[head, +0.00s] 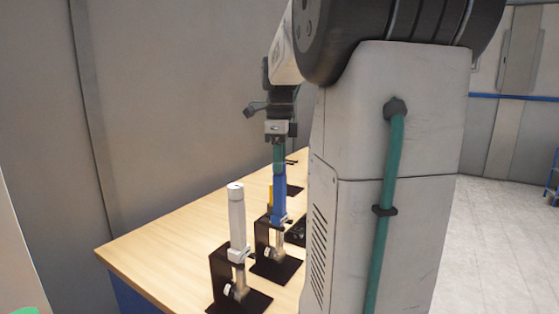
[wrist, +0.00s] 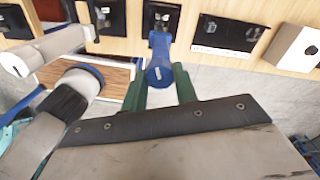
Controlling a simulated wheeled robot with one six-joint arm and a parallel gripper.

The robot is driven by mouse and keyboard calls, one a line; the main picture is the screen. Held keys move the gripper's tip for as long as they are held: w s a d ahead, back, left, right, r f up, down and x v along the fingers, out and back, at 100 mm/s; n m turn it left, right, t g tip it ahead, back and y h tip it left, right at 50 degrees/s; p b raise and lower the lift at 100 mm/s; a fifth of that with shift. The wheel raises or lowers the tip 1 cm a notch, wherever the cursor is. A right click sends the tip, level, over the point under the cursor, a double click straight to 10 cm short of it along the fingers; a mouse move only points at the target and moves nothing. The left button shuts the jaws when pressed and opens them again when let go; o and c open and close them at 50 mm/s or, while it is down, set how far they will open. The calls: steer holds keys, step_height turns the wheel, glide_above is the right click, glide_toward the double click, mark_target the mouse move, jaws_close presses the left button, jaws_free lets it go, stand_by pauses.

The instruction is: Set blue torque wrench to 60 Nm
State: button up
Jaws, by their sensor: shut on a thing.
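The blue torque wrench (head: 279,208) stands upright in a black stand (head: 272,268) on the wooden bench. My gripper (head: 279,170) comes down from above and is shut on the upper end of its handle. In the wrist view the blue wrench (wrist: 159,68) sits between the green fingers of my gripper (wrist: 159,84), its round end facing the camera. The wrench's lower part shows in the head view at the stand. Its scale and setting are too small to read.
A grey-white wrench (head: 237,222) stands in a nearer black stand (head: 222,284). Something yellow (head: 270,194) shows behind the blue wrench. The wrist view shows a dark box (wrist: 224,36) and a white box (wrist: 295,46) on the bench. A wall runs along the bench's left.

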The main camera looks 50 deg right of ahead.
steer(key=o, duration=1)
step_height(320, 180, up, 8)
steer(key=shift+f, duration=0.1)
stand_by(0.5)
